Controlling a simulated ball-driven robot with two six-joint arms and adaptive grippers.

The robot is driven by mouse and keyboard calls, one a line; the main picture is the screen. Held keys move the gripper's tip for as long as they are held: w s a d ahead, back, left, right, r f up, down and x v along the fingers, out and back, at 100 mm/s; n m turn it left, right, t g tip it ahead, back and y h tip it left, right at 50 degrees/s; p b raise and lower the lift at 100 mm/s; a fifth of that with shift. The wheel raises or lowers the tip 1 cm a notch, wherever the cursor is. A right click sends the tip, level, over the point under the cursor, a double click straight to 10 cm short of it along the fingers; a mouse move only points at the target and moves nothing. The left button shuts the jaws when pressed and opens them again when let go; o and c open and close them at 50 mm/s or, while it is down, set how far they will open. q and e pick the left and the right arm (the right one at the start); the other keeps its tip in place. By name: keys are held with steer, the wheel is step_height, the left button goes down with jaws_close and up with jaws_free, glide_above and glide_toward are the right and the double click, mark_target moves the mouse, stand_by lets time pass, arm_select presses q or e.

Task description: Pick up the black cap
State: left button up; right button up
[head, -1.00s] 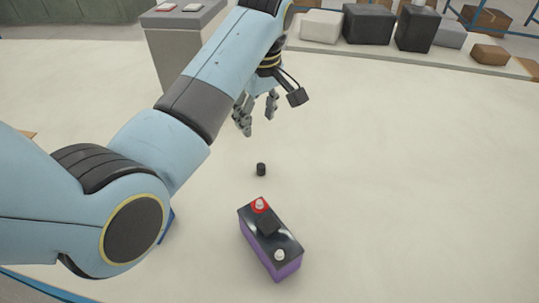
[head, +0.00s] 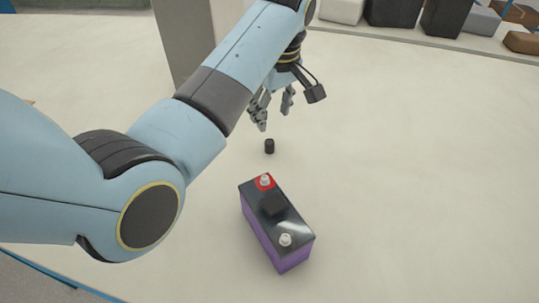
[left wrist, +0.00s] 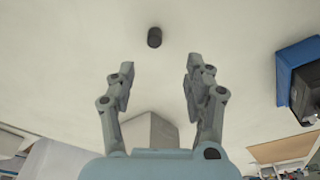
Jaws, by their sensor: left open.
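The small black cap (head: 269,146) stands alone on the pale surface, just behind the battery in the head view. In the left wrist view the cap (left wrist: 154,37) lies beyond the fingertips, near the top middle. My left gripper (head: 274,112) is open and empty, above and behind the cap in the head view. In the left wrist view its two fingers (left wrist: 157,76) are spread apart with nothing between them. The battery (head: 277,222) has a purple body, a black top, a red-ringed post and a second pale post. My right gripper is not in view.
A grey pillar-like block (head: 184,38) stands behind my left arm. Several boxes, including a black one (head: 442,17), line the far right edge. A blue bin (left wrist: 292,72) shows at the right in the left wrist view. The surface around the cap is clear.

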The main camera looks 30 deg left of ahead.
arm_select(q)
glide_above(269, 142)
steer(key=s, duration=0.1)
steer(key=f, duration=0.4)
steer(key=d+f, duration=0.1)
steer(key=f, duration=0.1)
steer(key=shift+s+b, duration=0.1)
steer(key=shift+b, duration=0.2)
steer(key=f, duration=0.2)
steer(key=w+f, duration=0.1)
steer(key=a+f, duration=0.1)
steer(key=f, duration=0.1)
steer(key=shift+w+f+b, duration=0.2)
steer(key=shift+f+b, duration=0.1)
steer(key=shift+c, duration=0.2)
steer(key=c, duration=0.8)
